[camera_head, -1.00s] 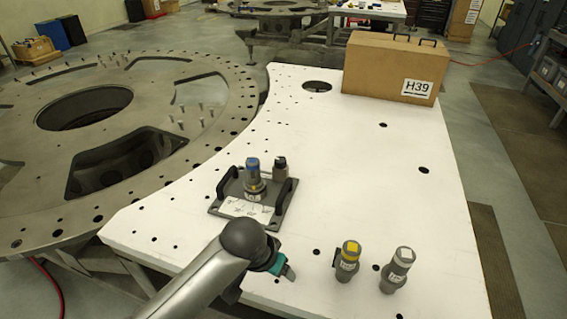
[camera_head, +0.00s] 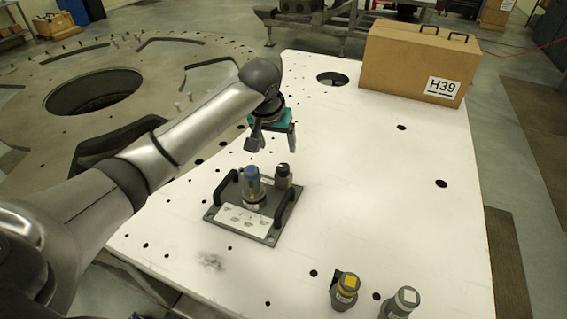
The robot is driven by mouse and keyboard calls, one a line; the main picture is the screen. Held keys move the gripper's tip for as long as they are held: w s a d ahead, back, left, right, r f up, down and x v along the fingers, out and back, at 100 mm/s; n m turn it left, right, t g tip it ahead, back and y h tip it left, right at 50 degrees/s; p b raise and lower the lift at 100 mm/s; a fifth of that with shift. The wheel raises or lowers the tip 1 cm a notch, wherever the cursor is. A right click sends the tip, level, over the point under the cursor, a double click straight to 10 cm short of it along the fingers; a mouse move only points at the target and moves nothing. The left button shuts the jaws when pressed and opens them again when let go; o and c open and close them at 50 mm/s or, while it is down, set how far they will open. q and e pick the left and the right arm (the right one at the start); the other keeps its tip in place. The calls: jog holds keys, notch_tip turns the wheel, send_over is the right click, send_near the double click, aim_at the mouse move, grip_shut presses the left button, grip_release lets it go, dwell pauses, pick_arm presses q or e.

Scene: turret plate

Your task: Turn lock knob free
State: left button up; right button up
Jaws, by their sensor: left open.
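The lock knob appears to be the short dark grey knob (camera_head: 283,175) at the back right of a grey fixture plate (camera_head: 228,228). The plate has two black handles and lies on the white table. A taller grey cylinder with a blue top (camera_head: 253,187) stands upright on the plate beside the knob. My left gripper (camera_head: 271,148) is open and points down, above and slightly behind the knob, apart from it. Nothing shows between its fingers. My right gripper is not in view.
Two grey cylinders, one yellow-topped (camera_head: 345,291) and one white-topped (camera_head: 401,303), stand at the table's front right. A brown box marked H39 (camera_head: 418,62) stands at the back right. The white table (camera_head: 370,180) is clear between them. A large round metal turret plate (camera_head: 45,135) lies left.

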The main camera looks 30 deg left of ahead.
aim_at(283, 167)
pick_arm(q)
jog(key=b+x, duration=0.1)
jog(key=x, duration=1.2)
jog(key=shift+c, duration=0.4)
grip_shut()
